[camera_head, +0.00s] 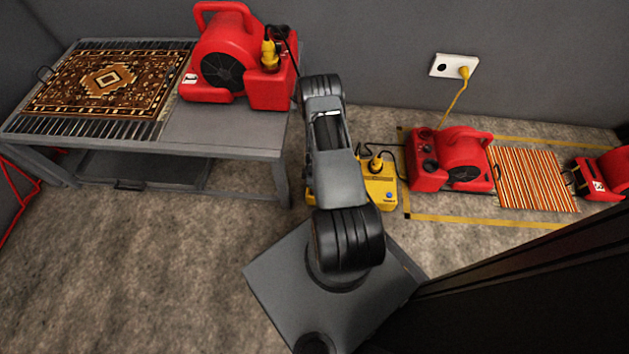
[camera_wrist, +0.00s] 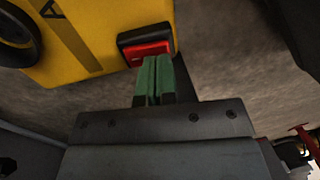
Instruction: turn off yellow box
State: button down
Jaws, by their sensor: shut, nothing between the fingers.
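The yellow box (camera_head: 380,192) stands on the floor, partly hidden behind my arm in the head view. A blue button and plugged cables show on its top there. In the wrist view the yellow box (camera_wrist: 95,35) fills the upper left, with a red switch (camera_wrist: 147,51) in a black frame at its edge. My gripper (camera_wrist: 155,66) is shut and empty, its green fingertips at the lower edge of the red switch. I cannot tell whether they touch it. The gripper is hidden in the head view.
A grey table (camera_head: 215,128) at the left bears a patterned rug (camera_head: 107,80) and a red blower (camera_head: 226,62). Another red blower (camera_head: 462,160) stands right of the yellow box, beside a striped rug (camera_head: 535,180). A wall outlet (camera_head: 441,66) holds a yellow plug. Floor at the lower left is clear.

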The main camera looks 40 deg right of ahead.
jog(key=shift+f, duration=0.4)
jog(key=shift+f, duration=0.1)
jog(key=shift+s+a+f+b, duration=0.15)
jog(key=shift+f+b, duration=0.2)
jog(key=shift+b, duration=0.2)
jog(key=shift+r, duration=0.25)
jog(key=shift+f, duration=0.1)
jog(key=shift+w+d, duration=0.6)
jog(key=shift+r, duration=0.25)
